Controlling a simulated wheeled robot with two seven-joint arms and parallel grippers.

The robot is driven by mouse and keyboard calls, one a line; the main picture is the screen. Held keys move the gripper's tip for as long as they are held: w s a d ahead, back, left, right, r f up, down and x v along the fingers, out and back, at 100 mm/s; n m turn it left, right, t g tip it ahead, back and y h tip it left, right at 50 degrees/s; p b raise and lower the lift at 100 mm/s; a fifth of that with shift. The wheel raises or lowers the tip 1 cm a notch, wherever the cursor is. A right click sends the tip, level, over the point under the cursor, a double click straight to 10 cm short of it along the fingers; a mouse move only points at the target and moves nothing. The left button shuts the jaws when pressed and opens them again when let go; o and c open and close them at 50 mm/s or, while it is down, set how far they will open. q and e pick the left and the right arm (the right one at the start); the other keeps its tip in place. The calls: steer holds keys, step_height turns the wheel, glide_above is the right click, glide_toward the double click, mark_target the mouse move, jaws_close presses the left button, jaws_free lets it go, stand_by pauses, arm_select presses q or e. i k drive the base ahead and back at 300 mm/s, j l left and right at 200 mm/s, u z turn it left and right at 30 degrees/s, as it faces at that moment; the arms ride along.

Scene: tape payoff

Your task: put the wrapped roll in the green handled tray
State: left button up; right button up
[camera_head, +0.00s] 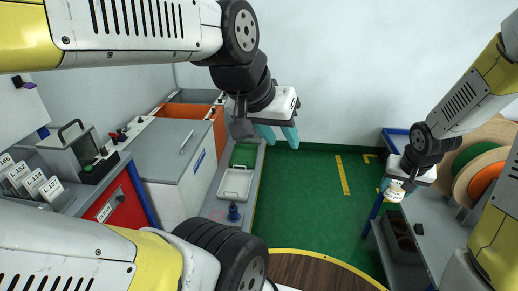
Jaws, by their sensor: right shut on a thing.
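A green tray (243,155) lies on the grey counter at the left, beyond a white tray. It is small in view, and its handles are hard to make out. My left gripper (278,135) hangs in front of the wall, to the right of the green tray in the picture; its teal fingers are apart and empty. My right gripper (396,184) is at the right, near the edge of the right bench, shut on a small white roll with a printed band, which looks like the wrapped roll (394,191). Its fingers are mostly hidden.
A white handled tray (235,182) and a dark blue knobbed object (234,212) stand on the left counter. Large reels (480,165) and a dark bin (400,236) are at the right bench. Green floor (310,205) lies open between.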

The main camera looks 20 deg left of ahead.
mark_target(244, 157)
steer(key=i+j+z, duration=0.1)
steer(key=i, duration=0.4)
steer(key=i+j+z, duration=0.1)
steer(key=i+j, duration=0.25)
steer(key=i, duration=0.15)
steer(key=i+j, duration=0.3)
steer(key=i, duration=1.85)
steer(key=i+u, duration=0.1)
steer(key=u, duration=0.3)
steer(key=l+u, duration=0.1)
steer(key=u, duration=0.3)
steer(key=i+l+u, duration=0.1)
steer(key=u, duration=1.85)
steer(key=i+u, duration=0.1)
steer(key=u, duration=0.3)
steer(key=i+u, duration=0.15)
steer(key=u, duration=0.25)
steer(key=i, duration=0.25)
